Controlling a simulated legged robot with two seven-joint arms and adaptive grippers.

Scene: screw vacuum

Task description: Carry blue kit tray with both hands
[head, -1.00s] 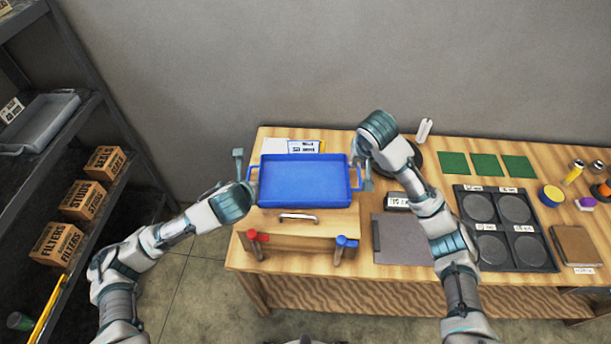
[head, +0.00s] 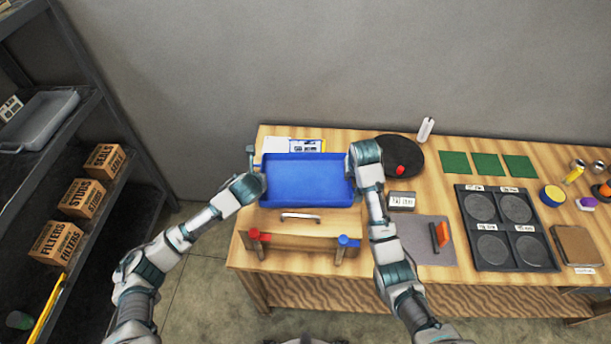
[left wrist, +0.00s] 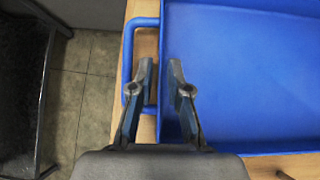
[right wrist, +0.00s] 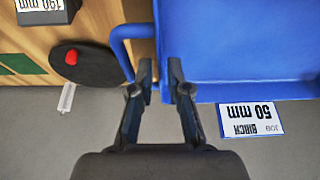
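The blue kit tray (head: 308,180) is empty and sits level on a raised wooden stand at the table's left end. It also shows in the left wrist view (left wrist: 240,75) and right wrist view (right wrist: 235,45). My left gripper (left wrist: 162,78) is open at the tray's left side, one finger inside the handle loop (left wrist: 128,50), the other over the tray's inside. My right gripper (right wrist: 161,78) is open at the right side, its fingers on either side of the tray's edge by the other handle (right wrist: 118,40). In the head view my right wrist hides that handle.
A black round plate (head: 405,150) and a small labelled block (head: 402,201) lie right of the tray. A grey shelf with boxes (head: 82,197) is at left. Bare floor lies between shelf and table.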

